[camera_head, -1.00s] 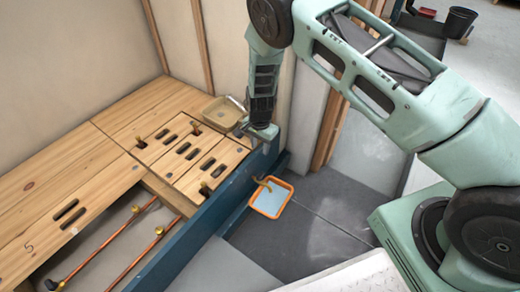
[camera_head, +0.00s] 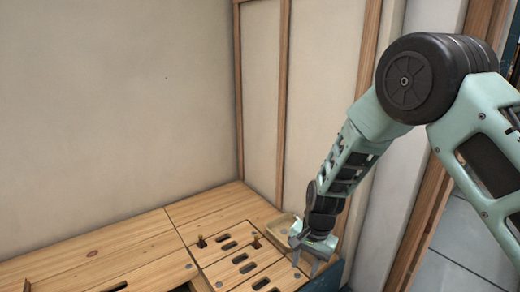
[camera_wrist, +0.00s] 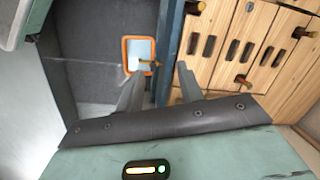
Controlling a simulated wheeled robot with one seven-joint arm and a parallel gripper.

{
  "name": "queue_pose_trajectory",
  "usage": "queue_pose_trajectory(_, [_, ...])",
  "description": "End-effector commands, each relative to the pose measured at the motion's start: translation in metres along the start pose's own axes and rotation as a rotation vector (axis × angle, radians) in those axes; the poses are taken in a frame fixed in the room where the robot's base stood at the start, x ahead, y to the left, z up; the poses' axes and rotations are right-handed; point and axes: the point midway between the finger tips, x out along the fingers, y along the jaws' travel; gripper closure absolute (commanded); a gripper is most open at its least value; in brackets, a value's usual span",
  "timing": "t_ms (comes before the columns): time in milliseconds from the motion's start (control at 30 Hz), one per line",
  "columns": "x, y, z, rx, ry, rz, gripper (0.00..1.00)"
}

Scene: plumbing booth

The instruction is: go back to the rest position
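My gripper (camera_head: 314,262) hangs at the end of my arm, over the right end of the wooden bench (camera_head: 95,262) in the head view. In the wrist view my gripper (camera_wrist: 160,84) shows two grey fingers spread apart with nothing between them. Beyond the fingertips, lower down, are the dark floor and the bench's blue edge board (camera_wrist: 168,50). The gripper touches nothing that I can make out.
An orange-rimmed tray (camera_wrist: 126,54) lies on the floor, with a brass-coloured piece (camera_wrist: 152,65) at its edge. Walls rise behind.

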Motion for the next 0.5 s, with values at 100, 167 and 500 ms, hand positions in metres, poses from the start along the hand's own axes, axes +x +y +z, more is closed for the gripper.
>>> queue_pose_trajectory(100, [-0.053,-0.001,0.052,-0.193,-0.029,-0.027,0.63])
queue_pose_trajectory(167, [-0.075,0.004,0.078,-0.295,-0.039,-0.034,0.63])
queue_pose_trajectory(500, [-0.165,0.073,0.199,-0.87,-0.019,-0.006,0.63])
